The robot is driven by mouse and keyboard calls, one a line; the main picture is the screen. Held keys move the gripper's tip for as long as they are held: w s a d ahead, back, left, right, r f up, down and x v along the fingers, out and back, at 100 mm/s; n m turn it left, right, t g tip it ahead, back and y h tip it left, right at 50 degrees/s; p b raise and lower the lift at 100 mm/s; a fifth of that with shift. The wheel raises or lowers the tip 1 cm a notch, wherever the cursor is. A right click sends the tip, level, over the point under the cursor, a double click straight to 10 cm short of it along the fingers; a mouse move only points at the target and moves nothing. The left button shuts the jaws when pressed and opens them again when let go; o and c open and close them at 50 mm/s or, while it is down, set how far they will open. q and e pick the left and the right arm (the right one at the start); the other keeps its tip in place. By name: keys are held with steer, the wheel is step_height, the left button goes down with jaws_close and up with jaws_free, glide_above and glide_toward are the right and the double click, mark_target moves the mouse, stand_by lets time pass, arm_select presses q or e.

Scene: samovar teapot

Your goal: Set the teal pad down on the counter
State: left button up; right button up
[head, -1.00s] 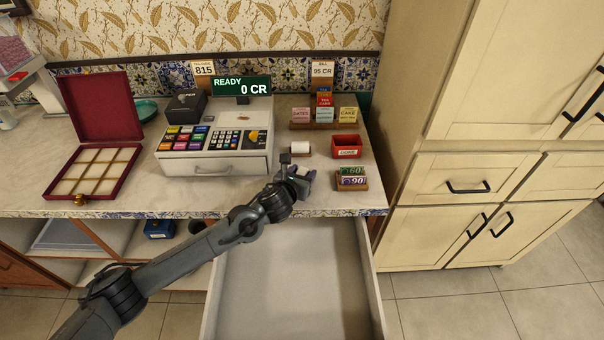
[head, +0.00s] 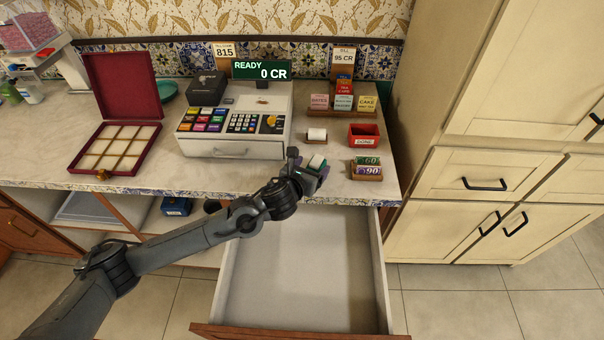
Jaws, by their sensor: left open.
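The teal pad (head: 316,162) is a small teal-and-white block at the front part of the counter (head: 225,176), just right of the cash register. It shows between the fingers of my left gripper (head: 309,163), which is open around it. The gripper hides part of the pad, and I cannot tell whether a finger touches it. The pad looks to be at counter level. My right gripper is not in view.
The cash register (head: 232,150) stands behind left. A paper roll (head: 317,134), a red tray (head: 364,135) and a holder with 60 and 90 stamps (head: 367,170) are close by. Below, an open drawer (head: 300,265) is empty. An open red box (head: 117,150) is at left.

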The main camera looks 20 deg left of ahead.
arm_select(q)
steer(key=v, duration=0.6)
steer(key=shift+s+r, duration=0.15)
steer(key=shift+s, duration=0.1)
